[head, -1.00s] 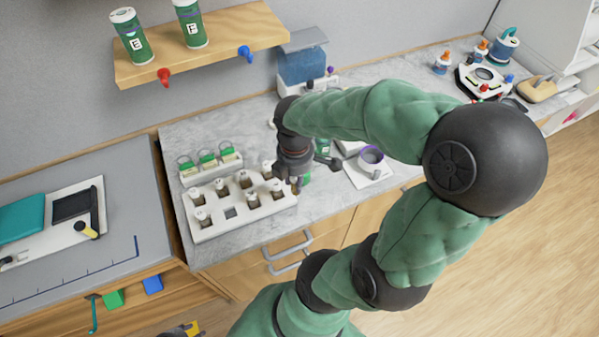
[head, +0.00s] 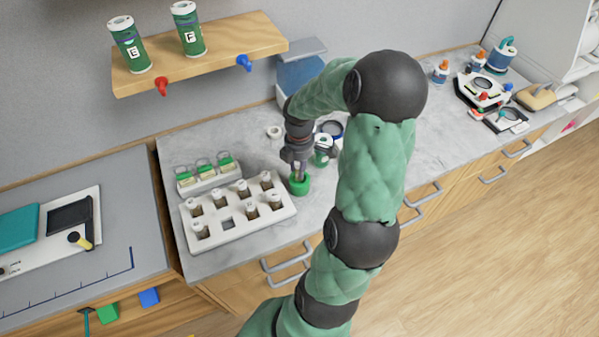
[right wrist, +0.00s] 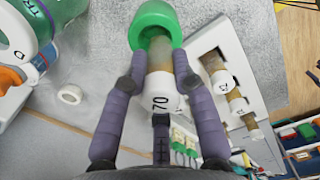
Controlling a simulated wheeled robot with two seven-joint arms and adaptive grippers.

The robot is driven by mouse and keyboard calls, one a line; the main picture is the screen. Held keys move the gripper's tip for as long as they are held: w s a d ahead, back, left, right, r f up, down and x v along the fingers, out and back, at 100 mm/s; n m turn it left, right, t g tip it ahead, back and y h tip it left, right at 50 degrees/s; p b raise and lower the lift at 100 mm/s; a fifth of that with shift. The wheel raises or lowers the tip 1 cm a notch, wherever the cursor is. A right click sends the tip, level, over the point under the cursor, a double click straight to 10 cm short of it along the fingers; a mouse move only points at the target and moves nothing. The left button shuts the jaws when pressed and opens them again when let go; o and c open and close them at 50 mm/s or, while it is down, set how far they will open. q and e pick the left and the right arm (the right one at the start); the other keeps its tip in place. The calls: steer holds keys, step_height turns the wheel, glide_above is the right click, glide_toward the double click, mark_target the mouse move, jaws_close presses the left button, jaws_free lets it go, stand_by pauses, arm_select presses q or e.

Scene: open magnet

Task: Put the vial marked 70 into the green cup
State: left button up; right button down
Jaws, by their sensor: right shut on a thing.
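My right gripper (head: 297,160) is shut on the vial marked 70, seen in the right wrist view (right wrist: 160,85). The vial is pale with a white band and brown contents. The green cup (head: 299,185) stands on the counter just right of the white vial rack (head: 232,232). My right gripper is directly above the cup. In the right wrist view the vial's far end overlaps the mouth of the green cup (right wrist: 152,14); how deep it sits cannot be told. My left gripper is not in view.
Several other vials stand in the rack, with one square slot empty. Green-topped containers (head: 206,170) stand behind it. A green-and-white jar (head: 322,152) and a white ring (head: 274,131) are close to my gripper. A shelf (head: 200,58) hangs above.

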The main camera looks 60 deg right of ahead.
steer(key=shift+w+d+f, duration=0.1)
steer(key=shift+d+f, duration=0.1)
steer(key=shift+f, duration=0.15)
steer(key=shift+d+f+b, duration=0.1)
steer(key=shift+f+b, duration=0.25)
steer(key=shift+f, duration=1.2)
steer(key=shift+f, duration=0.1)
steer(key=shift+w+f, duration=0.1)
steer(key=shift+f, duration=0.15)
steer(key=c, duration=1)
jaws_free()
steer(key=shift+r, duration=0.55)
step_height(320, 180, up, 12)
steer(key=shift+f+p, duration=0.15)
steer(key=shift+p, duration=0.9)
